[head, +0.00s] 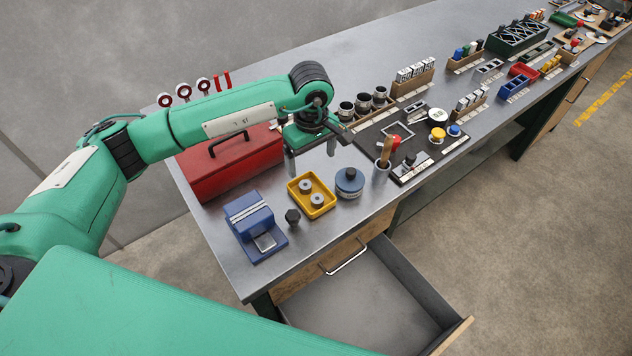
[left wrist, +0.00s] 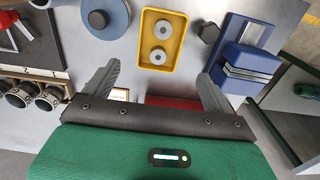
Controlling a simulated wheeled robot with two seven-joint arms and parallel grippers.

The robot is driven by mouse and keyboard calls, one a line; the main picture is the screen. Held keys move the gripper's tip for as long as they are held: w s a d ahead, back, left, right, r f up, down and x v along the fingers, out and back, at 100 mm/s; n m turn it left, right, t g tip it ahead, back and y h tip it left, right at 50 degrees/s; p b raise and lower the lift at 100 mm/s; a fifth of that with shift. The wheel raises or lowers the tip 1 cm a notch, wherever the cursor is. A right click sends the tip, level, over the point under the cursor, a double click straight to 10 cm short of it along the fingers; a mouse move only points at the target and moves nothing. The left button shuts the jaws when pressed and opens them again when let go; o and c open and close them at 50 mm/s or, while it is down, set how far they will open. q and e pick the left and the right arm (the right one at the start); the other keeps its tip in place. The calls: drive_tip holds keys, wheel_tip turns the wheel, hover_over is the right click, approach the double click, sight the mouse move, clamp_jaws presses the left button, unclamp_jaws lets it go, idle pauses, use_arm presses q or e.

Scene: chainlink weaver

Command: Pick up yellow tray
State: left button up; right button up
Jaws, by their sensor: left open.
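The yellow tray (head: 323,207) lies on the metal workbench in the head view, holding two grey round parts (head: 311,192). It also shows in the left wrist view (left wrist: 147,55), ahead of the fingers and between their lines. My left gripper (head: 310,165) is above the bench, behind the tray in the head view. In the left wrist view its two fingers (left wrist: 158,80) are spread apart with nothing between them, and the tray is apart from them. My right gripper is not in view.
A blue vise (head: 255,226) and a dark hex bolt (head: 293,217) stand left of the tray; a blue-grey round container (head: 349,182) stands right. A red toolbox (head: 235,165) is behind. An open drawer (head: 365,305) sticks out in front. Bare bench lies between vise and toolbox.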

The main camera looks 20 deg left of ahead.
use_arm(q)
drive_tip(key=p, duration=0.2)
approach(311, 188)
drive_tip(key=s+f, duration=0.2)
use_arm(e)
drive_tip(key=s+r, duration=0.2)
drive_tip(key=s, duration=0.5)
use_arm(q)
drive_tip(key=shift+w+d+f+p, duration=0.1)
drive_tip(key=shift+d+f+p, duration=0.1)
drive_tip(key=shift+f+p, duration=0.25)
drive_tip(key=shift+d+f+p, duration=0.15)
drive_tip(key=shift+f+p, duration=0.05)
drive_tip(key=shift+f, duration=0.4)
drive_tip(key=f, duration=0.1)
drive_tip(key=f+p, duration=0.1)
drive_tip(key=f, duration=0.1)
drive_tip(key=shift+w+a+f+p, duration=0.15)
drive_tip(key=shift+w+p, duration=0.1)
drive_tip(key=shift+p, duration=0.15)
drive_tip(key=shift+f, duration=0.55)
drive_tip(key=c, duration=0.6)
drive_tip(key=shift+c, duration=0.8)
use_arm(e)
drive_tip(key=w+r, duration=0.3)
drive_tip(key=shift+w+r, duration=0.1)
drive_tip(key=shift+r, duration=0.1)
